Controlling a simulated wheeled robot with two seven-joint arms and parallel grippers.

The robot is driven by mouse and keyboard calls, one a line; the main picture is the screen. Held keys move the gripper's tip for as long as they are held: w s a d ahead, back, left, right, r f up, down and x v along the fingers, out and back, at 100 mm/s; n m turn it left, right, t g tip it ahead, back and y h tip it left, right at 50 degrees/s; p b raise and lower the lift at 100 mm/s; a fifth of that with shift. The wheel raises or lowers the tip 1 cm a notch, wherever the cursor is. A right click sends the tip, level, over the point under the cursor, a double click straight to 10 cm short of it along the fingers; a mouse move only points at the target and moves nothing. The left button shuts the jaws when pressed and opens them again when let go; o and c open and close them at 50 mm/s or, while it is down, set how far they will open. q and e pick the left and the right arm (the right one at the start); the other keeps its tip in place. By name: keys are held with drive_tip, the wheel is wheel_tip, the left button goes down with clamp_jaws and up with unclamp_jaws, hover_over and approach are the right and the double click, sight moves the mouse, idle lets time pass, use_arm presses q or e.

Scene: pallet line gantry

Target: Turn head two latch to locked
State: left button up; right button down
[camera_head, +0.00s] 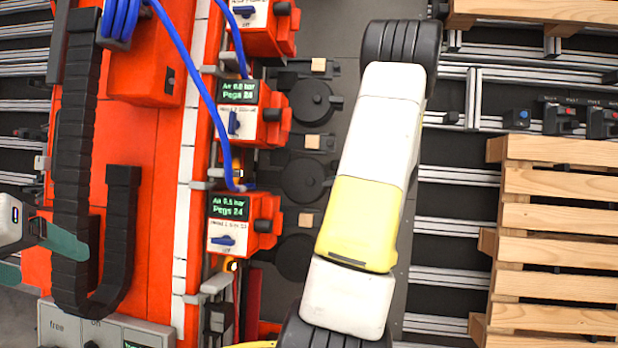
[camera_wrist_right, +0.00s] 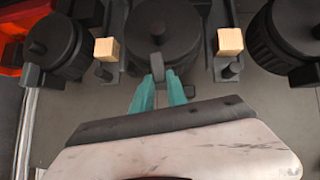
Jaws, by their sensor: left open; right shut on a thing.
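In the head view, orange head units with green-lit displays stand in a column. The middle unit (camera_head: 240,112) has its blue knob (camera_head: 234,123) upright; the lower unit (camera_head: 238,225) has its blue knob (camera_head: 222,240) lying flat. Round black drums with side tabs sit to their right; the upper drum (camera_head: 312,101) shows clearly. In the right wrist view my right gripper (camera_wrist_right: 160,80) is shut on the tab (camera_wrist_right: 158,74) of the middle drum (camera_wrist_right: 155,30). My arm hides that gripper in the head view. My left gripper (camera_head: 50,246) is open and empty at the left edge.
Blue hoses (camera_head: 196,80) and a black cable chain (camera_head: 75,160) run over the orange gantry. Small wooden blocks (camera_wrist_right: 106,49) stand between the drums. Wooden pallets (camera_head: 560,230) lie on rails at the right. A grey panel (camera_head: 105,328) is at lower left.

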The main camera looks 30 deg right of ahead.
drive_tip(key=shift+s+a+f+m+t, duration=0.15)
drive_tip(key=shift+f+m+t, duration=0.15)
drive_tip(key=shift+m+t, duration=0.5)
drive_tip(key=c, duration=1.3)
unclamp_jaws()
drive_tip(key=shift+m, duration=0.3)
drive_tip(key=v, duration=0.7)
drive_tip(key=shift+s+a+r, duration=0.1)
drive_tip(key=shift+s+r, duration=0.05)
drive_tip(key=shift+s, duration=0.15)
